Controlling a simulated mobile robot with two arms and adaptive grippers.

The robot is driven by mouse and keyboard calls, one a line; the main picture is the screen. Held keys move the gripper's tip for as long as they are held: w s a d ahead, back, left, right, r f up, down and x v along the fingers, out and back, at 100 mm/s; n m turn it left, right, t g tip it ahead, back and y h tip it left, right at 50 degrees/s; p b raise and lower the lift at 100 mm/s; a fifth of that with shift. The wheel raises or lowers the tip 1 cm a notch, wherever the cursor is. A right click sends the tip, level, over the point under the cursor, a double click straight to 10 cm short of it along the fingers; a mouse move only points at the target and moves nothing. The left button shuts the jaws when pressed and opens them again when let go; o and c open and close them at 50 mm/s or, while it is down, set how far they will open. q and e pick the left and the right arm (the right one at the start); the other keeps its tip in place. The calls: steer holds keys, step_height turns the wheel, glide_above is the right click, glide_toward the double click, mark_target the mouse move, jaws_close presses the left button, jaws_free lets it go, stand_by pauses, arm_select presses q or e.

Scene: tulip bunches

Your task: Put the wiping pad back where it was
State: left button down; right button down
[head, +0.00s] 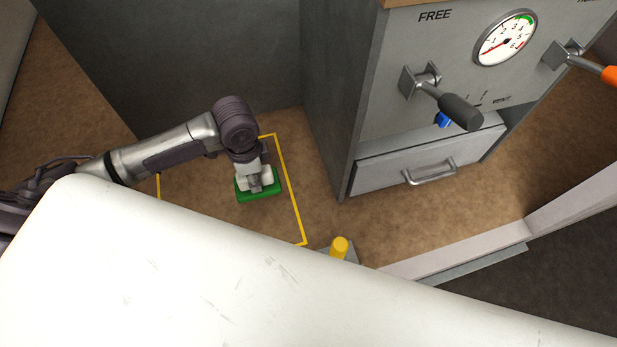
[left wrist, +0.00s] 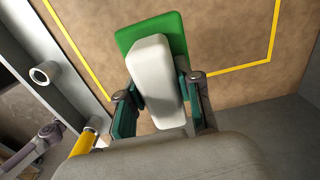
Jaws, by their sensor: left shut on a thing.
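The wiping pad is a green base with a white block-shaped grip on top. In the head view the green pad (head: 259,193) is low over or on the brown floor, inside a yellow outlined area (head: 291,195). My left gripper (head: 257,180) is above it, shut on the white grip. In the left wrist view the white grip (left wrist: 157,80) sits between the two fingers of the left gripper (left wrist: 158,105), with the green base (left wrist: 170,35) beyond it. I cannot tell whether the pad touches the floor.
A grey cabinet with a gauge (head: 505,41), a dark-handled lever (head: 459,110) and a drawer (head: 418,165) stands at the right. A yellow post (head: 339,247) stands near the outline's front corner. A large white surface (head: 200,270) covers the foreground. A dark wall is behind.

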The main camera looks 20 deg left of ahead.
arm_select(q)
steer(key=w+d, duration=0.7)
steer(key=d, duration=0.4)
step_height(320, 180, down, 6)
steer(key=shift+a+r, duration=0.1)
steer(key=shift+w+f, duration=0.2)
steer(key=shift+f, duration=0.45)
steer(key=shift+f, duration=0.1)
steer(key=c, duration=0.8)
jaws_free()
steer(key=shift+o, duration=0.2)
